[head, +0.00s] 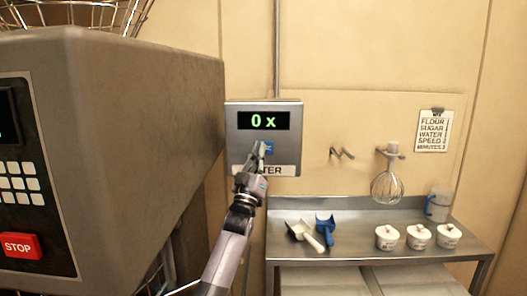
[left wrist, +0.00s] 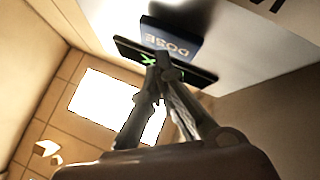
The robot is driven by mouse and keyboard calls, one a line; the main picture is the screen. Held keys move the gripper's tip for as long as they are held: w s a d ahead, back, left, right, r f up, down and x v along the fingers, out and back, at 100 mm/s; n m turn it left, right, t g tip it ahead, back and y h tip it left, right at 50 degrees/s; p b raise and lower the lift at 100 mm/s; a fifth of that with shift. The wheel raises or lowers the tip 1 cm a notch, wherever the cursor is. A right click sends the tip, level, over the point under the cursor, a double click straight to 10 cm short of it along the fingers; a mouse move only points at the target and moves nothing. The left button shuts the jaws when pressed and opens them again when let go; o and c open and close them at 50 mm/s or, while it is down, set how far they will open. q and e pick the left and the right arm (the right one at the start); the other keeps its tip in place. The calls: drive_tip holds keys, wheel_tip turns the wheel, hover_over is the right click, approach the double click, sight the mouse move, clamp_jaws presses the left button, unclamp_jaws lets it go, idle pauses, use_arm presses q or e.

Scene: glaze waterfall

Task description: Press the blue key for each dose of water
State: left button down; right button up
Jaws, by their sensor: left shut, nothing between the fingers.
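The grey water panel (head: 237,150) is on the back wall, with a label partly hidden by my gripper, ending in "TER". Its display (head: 263,121) reads "0 x" in green. The blue key (head: 269,148) is below the display, partly covered by my left gripper (head: 260,150). In the left wrist view the blue key (left wrist: 172,38) reads "DOSE" and stands out from the panel. My left gripper (left wrist: 160,68) is shut and empty, its fingertips close by the key. I cannot tell whether they touch it. My right gripper is not in view.
A large grey machine (head: 135,120) with a red STOP button (head: 20,246) fills the left. A metal table (head: 350,216) holds scoops (head: 325,229), white lidded pots (head: 387,238) and a jug (head: 438,206). A whisk (head: 387,183) and a recipe note (head: 433,131) hang on the wall.

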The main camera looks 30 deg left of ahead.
use_arm(q)
drive_tip(key=shift+w+a+b, duration=0.3)
drive_tip(key=shift+w+b, duration=0.1)
drive_tip(key=shift+w, duration=0.1)
idle(0.8)
drive_tip(key=shift+s, duration=0.1)
drive_tip(key=shift+s+d+p, duration=0.5)
drive_tip(key=shift+s, duration=0.25)
drive_tip(key=s+d, duration=0.1)
drive_tip(key=s+p, duration=0.1)
drive_tip(key=s+d+p, duration=0.1)
drive_tip(key=s, duration=0.1)
drive_tip(key=shift+s+d, duration=0.1)
drive_tip(key=shift+d, duration=0.2)
drive_tip(key=shift+f, duration=0.1)
idle(2.7)
